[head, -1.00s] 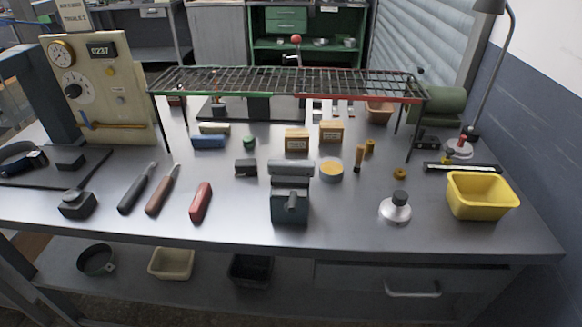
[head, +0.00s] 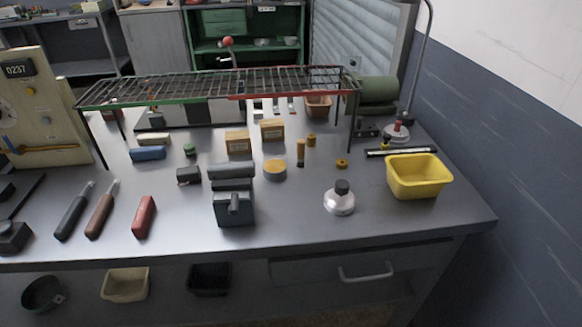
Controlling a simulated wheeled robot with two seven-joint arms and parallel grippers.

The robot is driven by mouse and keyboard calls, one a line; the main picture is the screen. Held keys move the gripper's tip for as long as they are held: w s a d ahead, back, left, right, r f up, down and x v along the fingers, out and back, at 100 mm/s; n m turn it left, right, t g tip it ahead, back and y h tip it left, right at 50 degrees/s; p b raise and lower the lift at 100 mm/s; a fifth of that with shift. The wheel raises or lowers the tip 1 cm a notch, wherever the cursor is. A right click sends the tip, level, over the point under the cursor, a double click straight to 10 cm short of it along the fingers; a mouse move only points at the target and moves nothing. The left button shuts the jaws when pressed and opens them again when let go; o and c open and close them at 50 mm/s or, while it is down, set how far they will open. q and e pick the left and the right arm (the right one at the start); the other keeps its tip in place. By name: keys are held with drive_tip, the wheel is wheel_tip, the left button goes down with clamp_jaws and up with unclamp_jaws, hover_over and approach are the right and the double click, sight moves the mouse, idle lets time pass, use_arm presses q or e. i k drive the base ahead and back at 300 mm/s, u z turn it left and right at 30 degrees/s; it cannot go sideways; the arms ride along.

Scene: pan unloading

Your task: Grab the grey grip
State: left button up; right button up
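Neither of my grippers shows in the head view. A tool with a dark grey handle (head: 72,215) lies on the grey workbench (head: 290,225) at the front left, its thin end pointing away from me. Next to it lies a similar tool with a brown handle (head: 101,214). A red-handled piece (head: 144,216) lies to the right of these. A grey vise-like block (head: 234,205) stands near the front middle of the bench. I cannot tell for sure which grey thing is the grip.
A wire rack (head: 230,85) on thin legs spans the back of the bench. A gauge panel (head: 35,115) stands at the left. The front right surface is clear.

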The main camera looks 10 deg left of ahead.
sight(238, 169)
drive_tip(key=z, duration=1.45)
drive_tip(key=k, duration=1.1)
drive_tip(key=u, duration=1.5)
drive_tip(key=i, duration=0.4)
drive_tip(key=z, duration=0.05)
